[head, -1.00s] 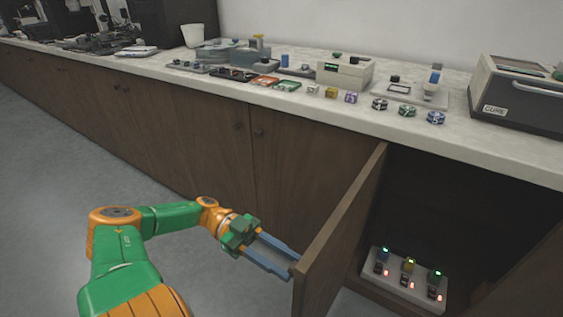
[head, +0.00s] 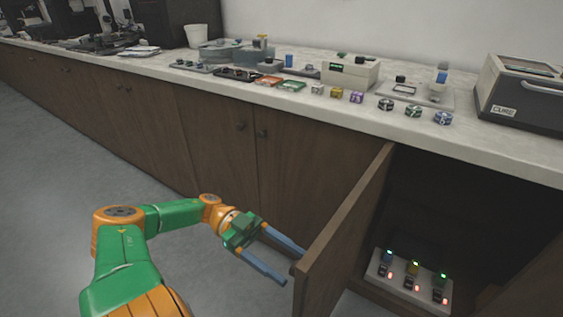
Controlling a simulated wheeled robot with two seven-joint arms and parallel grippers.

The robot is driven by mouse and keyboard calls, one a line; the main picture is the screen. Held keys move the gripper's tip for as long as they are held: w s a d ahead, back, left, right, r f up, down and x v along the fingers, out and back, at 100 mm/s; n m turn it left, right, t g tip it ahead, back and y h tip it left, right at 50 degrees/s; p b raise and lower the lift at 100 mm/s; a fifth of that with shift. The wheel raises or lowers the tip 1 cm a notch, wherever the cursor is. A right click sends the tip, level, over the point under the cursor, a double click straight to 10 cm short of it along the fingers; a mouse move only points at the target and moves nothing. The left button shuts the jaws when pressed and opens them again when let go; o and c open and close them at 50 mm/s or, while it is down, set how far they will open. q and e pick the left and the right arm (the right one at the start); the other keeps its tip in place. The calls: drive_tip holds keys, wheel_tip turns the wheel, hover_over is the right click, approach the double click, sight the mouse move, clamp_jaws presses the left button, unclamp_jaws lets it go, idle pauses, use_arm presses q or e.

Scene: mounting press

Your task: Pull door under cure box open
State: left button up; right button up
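The brown cabinet door (head: 345,228) below the counter, near the cure box (head: 525,95), stands swung well open. Its free edge faces me, and the dark cabinet inside shows to its right. My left gripper (head: 294,269) is at the outer face of the door near its free edge. Its two blue fingers are spread apart. A small dark knob shows between the fingertips at the door, and I cannot tell whether a finger touches it. My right gripper is not in view.
Inside the cabinet a white block (head: 408,288) carries several small devices with lit displays. The countertop (head: 330,112) above holds trays, small coloured parts and a white cup (head: 196,36). The grey floor (head: 60,190) at left is clear.

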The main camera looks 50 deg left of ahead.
use_arm(q)
drive_tip(key=s+a+b, duration=0.1)
drive_tip(key=a+b, duration=0.2)
drive_tip(key=a, duration=0.3)
drive_tip(key=shift+a, duration=0.4)
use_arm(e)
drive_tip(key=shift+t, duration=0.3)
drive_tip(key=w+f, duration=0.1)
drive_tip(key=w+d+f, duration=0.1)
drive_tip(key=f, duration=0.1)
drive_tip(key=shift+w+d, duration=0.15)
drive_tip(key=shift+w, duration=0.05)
